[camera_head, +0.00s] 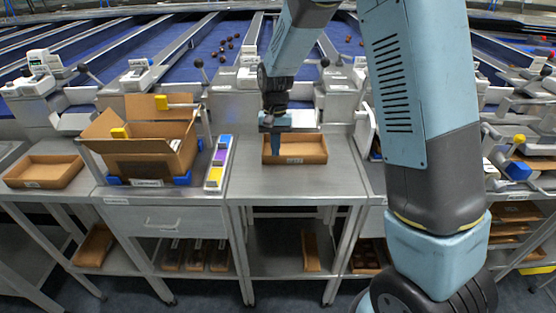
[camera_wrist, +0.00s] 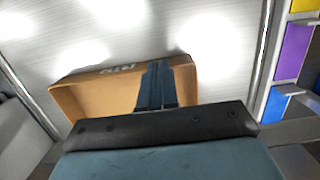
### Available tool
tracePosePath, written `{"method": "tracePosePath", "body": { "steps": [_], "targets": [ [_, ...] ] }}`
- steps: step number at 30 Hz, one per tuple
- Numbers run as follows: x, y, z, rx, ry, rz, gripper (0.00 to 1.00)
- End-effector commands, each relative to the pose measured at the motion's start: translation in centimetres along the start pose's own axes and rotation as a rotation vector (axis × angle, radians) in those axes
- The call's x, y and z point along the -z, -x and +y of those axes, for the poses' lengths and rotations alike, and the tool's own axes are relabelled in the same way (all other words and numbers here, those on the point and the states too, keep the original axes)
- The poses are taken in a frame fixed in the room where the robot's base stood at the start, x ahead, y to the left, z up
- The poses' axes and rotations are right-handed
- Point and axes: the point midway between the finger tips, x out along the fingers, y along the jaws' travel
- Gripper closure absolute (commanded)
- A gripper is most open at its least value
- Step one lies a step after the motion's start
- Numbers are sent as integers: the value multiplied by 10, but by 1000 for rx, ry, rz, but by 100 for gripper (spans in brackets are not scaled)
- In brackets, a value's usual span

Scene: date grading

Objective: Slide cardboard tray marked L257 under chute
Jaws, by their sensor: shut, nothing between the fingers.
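A shallow brown cardboard tray (camera_head: 313,157) sits on the middle steel bench, below the machine's chute outlet (camera_head: 303,117). Its front wall carries a small label, too small to read. The tray also shows in the wrist view (camera_wrist: 90,96), with the label upside down on its wall. My gripper (camera_head: 276,154) points down at the left part of the tray, its fingers closed together and empty. In the wrist view the closed fingers (camera_wrist: 157,66) overlap the tray wall just right of the label. I cannot tell whether they touch it. My gripper body hides part of the tray.
An open cardboard box (camera_head: 150,165) with blue corner blocks stands on the left bench. A strip of purple, yellow and blue blocks (camera_head: 217,163) lies between it and the tray. Another shallow tray (camera_head: 45,171) is at far left. Bench in front of the tray is clear.

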Motion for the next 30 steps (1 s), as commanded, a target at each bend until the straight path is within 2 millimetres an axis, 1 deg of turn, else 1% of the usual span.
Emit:
{"method": "tracePosePath", "body": {
  "steps": [1,3,6,9,22,30],
  "targets": [
    [15,-3,3,-2,-6,-1,100],
    [29,-1,3,-3,-6,-2,100],
    [44,2,3,-2,-6,-2,100],
    [52,3,3,-3,-4,-3,100],
    [54,5,3,-3,-4,-1,100],
    [51,21,2,-2,-3,-1,100]
  ]
}}
